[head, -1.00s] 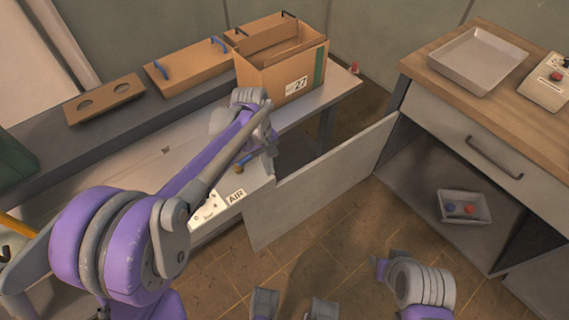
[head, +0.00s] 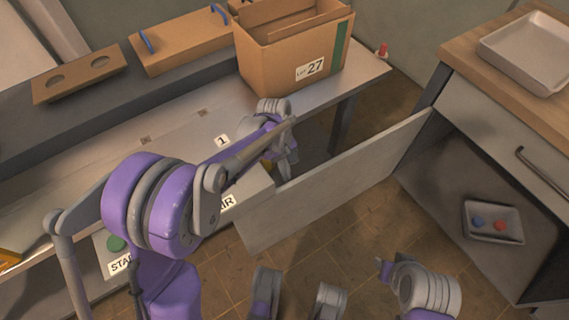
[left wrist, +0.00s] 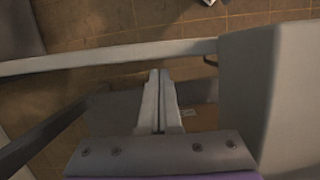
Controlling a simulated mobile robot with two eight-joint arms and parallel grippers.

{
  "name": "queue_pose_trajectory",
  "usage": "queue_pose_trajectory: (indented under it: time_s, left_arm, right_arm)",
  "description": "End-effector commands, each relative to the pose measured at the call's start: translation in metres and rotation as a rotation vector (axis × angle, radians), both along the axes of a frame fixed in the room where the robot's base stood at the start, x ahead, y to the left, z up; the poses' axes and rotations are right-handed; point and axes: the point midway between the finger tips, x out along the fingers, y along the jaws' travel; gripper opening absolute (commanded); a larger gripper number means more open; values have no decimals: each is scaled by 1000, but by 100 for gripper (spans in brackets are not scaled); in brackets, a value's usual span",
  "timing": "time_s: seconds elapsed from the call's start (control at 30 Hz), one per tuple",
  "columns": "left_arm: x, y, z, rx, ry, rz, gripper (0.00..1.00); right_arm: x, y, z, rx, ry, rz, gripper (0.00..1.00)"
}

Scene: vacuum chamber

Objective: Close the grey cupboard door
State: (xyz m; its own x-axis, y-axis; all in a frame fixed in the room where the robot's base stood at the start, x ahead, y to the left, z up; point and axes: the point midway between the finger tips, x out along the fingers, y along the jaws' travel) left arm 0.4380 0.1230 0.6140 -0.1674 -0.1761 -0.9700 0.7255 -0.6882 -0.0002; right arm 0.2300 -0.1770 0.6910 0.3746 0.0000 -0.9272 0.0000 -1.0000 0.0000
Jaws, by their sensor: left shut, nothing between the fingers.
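The grey cupboard door (head: 335,185) stands wide open in the head view, reaching left from the cupboard (head: 480,150) toward the bench. The cupboard's inside is exposed. My left gripper (head: 288,178) is over the bench side of the door, close to its top edge and near its free end. In the left wrist view the left gripper (left wrist: 160,76) is shut and empty, its tips just short of the door's pale top edge (left wrist: 100,56). I cannot tell whether they touch. My right gripper is not clearly seen.
A grey box labelled AIR (head: 245,195) sits beside the left gripper. A cardboard box marked 27 (head: 290,60) stands on the bench (head: 350,85). A small tray (head: 492,222) with a blue and a red item lies inside the cupboard. Brown floor is clear beyond the door.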

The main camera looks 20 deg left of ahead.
Motion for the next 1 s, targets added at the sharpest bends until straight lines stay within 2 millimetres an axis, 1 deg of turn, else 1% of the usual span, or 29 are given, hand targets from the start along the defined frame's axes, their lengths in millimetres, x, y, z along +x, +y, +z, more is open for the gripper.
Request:
queue_pose_trajectory:
  time_s: [0.03,0.1,0.23,0.77,1.0]
  left_arm:
    - [-1,-2,-10,1,1,-1,0]
    - [-3,-3,-18,1,1,0,0]
    - [-5,-5,-27,0,0,0,0]
    - [-6,-7,-29,0,0,1,0]
    - [-10,-19,-30,0,0,12,0]
  right_arm:
    - [1,0,-4,0,1,0,38]
    - [1,0,-7,0,2,0,38]
    - [1,0,-10,0,3,0,38]
    - [1,0,-10,0,3,0,38]
    - [1,0,-9,0,3,0,38]
